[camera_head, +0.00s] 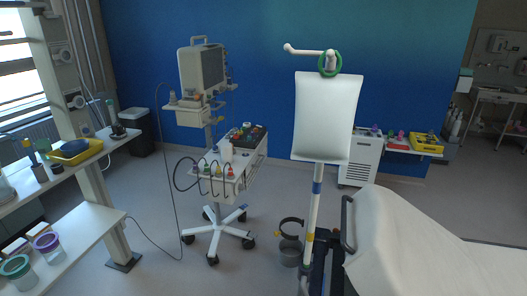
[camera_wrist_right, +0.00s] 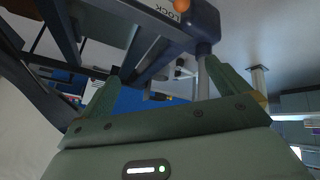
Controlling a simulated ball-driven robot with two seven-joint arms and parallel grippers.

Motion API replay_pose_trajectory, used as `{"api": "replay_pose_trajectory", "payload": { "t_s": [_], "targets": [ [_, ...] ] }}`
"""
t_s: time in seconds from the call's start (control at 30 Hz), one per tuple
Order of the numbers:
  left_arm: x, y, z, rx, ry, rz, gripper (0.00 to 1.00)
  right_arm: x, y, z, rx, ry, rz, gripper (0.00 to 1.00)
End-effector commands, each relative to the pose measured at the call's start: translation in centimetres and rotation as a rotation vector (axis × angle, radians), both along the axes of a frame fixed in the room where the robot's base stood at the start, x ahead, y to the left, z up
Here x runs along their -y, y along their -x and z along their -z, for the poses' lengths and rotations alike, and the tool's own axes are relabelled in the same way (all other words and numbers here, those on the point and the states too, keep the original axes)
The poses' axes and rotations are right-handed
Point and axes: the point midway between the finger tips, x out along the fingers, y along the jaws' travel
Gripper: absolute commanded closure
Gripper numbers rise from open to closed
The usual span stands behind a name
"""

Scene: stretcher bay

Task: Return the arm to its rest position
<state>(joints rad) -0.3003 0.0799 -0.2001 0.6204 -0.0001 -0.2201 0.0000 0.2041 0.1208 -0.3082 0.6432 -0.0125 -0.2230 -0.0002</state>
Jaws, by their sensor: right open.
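My right gripper (camera_wrist_right: 165,82) shows in the right wrist view, with two green fingers spread apart and nothing between them. Beyond the fingers is the stretcher's dark blue frame (camera_wrist_right: 205,22), with a LOCK label and an orange knob (camera_wrist_right: 181,6). A grey post (camera_wrist_right: 203,75) stands behind the right finger; I cannot tell whether they touch. In the head view neither gripper shows. The stretcher (camera_head: 400,245) with its white cover is at the lower right. Beside it stands a white pole (camera_head: 314,205) with a white bag (camera_head: 325,115) and a green ring (camera_head: 330,63) at its hook.
A wheeled monitor stand (camera_head: 217,235) with hanging cables is left of the pole. A bench (camera_head: 75,245) with jars and a yellow tray (camera_head: 75,152) is at the left. A white cabinet (camera_head: 358,163) stands at the back wall. Open floor lies between bench and stand.

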Motion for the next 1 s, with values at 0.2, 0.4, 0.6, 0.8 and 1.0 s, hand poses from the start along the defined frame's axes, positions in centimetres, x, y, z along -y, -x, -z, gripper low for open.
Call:
{"api": "replay_pose_trajectory", "payload": {
  "t_s": [0.2, 0.4, 0.6, 0.8, 1.0],
  "targets": [
    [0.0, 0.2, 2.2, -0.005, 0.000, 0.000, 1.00, 0.4, 18.2, 9.9, -0.263, -0.033, 0.094, 0.00],
    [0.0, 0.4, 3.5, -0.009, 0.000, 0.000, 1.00, 0.1, 31.9, 13.5, -0.444, -0.039, 0.126, 0.00],
    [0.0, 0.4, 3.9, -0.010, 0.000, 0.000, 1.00, -0.1, 37.8, 14.1, -0.519, -0.036, 0.127, 0.00],
    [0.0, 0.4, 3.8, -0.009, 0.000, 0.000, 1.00, -0.1, 38.2, 14.0, -0.525, -0.035, 0.126, 0.00],
    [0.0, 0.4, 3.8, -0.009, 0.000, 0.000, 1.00, -0.1, 38.2, 14.0, -0.525, -0.035, 0.126, 0.00]
  ]
}}
